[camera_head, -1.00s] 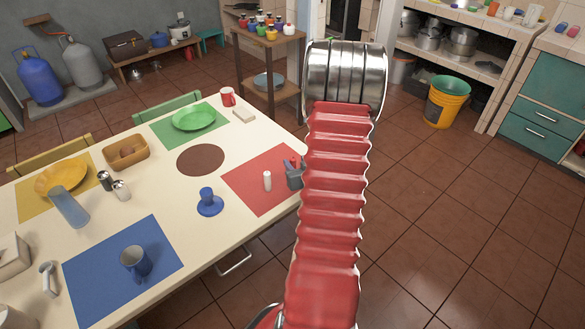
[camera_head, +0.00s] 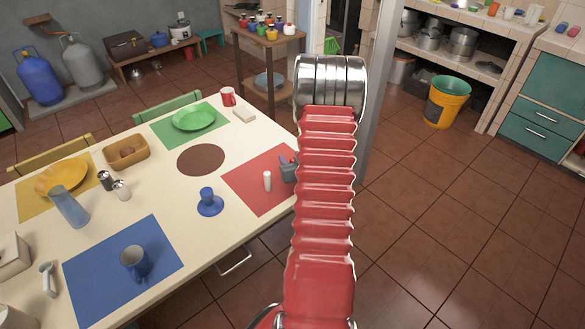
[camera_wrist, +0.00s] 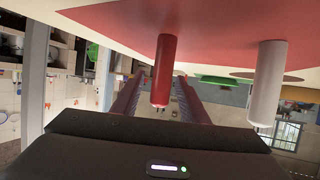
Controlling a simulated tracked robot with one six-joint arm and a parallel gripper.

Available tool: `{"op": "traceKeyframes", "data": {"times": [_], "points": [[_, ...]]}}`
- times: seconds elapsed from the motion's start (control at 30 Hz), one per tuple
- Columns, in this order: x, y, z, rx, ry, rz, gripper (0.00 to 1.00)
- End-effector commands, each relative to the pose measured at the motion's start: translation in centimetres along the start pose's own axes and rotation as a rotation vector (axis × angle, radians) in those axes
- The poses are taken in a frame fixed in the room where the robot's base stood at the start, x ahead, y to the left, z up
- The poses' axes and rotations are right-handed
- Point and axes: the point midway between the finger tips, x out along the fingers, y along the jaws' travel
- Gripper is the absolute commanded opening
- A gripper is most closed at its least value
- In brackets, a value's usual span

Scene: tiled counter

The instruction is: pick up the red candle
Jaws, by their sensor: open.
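The red candle (camera_wrist: 164,60) stands upright on the red mat (camera_wrist: 120,22), which the wrist view shows upside down. My gripper (camera_wrist: 160,76) is open, and the candle shows between its two fingers with a gap on each side. I cannot tell how deep between the fingers it is. In the head view a small grey shape with reddish parts at the arm's left edge looks like my gripper (camera_head: 286,161), over the red mat (camera_head: 248,192). The red candle cannot be made out there.
A white candle (camera_wrist: 267,82) stands beside the red one; it also shows in the head view (camera_head: 267,181). A blue candle holder (camera_head: 209,205), a brown round mat (camera_head: 201,160) and a green plate (camera_head: 194,119) are on the table.

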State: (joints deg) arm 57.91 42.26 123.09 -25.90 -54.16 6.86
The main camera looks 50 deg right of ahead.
Motion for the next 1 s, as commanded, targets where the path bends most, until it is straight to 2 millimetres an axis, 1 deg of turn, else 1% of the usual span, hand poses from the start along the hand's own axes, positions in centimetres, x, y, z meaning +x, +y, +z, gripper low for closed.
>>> {"op": "traceKeyframes", "data": {"times": [0.03,0.17,0.67,1.0], "points": [[0.59,-0.02,0.0,0.0,0.0,-0.001,0.4],[1.2,-0.03,0.03,0.0,-0.001,-0.001,0.4],[1.17,0.03,0.01,0.0,-0.001,0.0,0.4],[1.16,0.03,0.01,0.0,-0.001,0.0,0.17]]}}
